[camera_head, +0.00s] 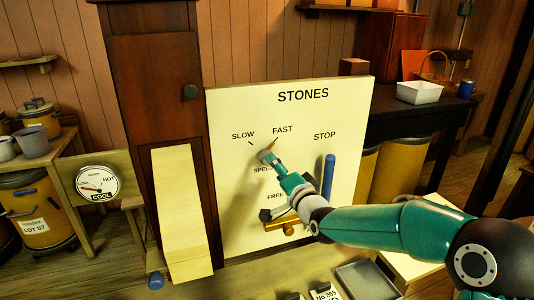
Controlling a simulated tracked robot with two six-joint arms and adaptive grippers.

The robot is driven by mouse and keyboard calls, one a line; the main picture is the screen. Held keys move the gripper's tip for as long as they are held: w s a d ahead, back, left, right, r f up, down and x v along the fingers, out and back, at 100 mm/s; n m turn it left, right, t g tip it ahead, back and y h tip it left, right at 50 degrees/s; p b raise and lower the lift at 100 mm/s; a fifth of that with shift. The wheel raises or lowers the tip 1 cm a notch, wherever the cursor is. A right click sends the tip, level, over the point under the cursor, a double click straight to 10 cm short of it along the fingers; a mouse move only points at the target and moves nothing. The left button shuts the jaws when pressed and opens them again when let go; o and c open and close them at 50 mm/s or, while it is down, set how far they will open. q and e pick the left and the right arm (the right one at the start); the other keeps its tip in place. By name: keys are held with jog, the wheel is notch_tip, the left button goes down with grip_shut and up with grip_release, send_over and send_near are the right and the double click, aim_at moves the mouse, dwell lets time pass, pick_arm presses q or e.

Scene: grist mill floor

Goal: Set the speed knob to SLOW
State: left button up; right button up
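The cream STONES panel (352,108) stands upright in the middle. The speed knob (270,147) is on it, below the SLOW mark (243,135) and the FAST mark (282,129). Its brown pointer is turned up and right toward FAST. My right arm comes in from the right, and my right gripper (268,158) is at the knob, covering its lower part and some of the SPEED label. Whether its fingers are closed on the knob is unclear. My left gripper is out of view.
A blue upright handle (328,175) stands below STOP, close to my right gripper. A brass piece (287,228) sits lower on the panel, near FREE. A wooden chute (182,210) and a HOT/COOL dial (97,183) are left. A grey tray (368,280) lies in front.

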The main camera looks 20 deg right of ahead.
jog(key=w, duration=0.2)
jog(key=w+p, duration=0.1)
jog(key=w, duration=0.1)
jog(key=w+p, duration=0.1)
jog(key=w, duration=0.2)
jog(key=shift+a, duration=0.4)
jog(key=c, duration=1.2)
jog(key=shift+o, duration=0.2)
jog(key=shift+f, duration=0.1)
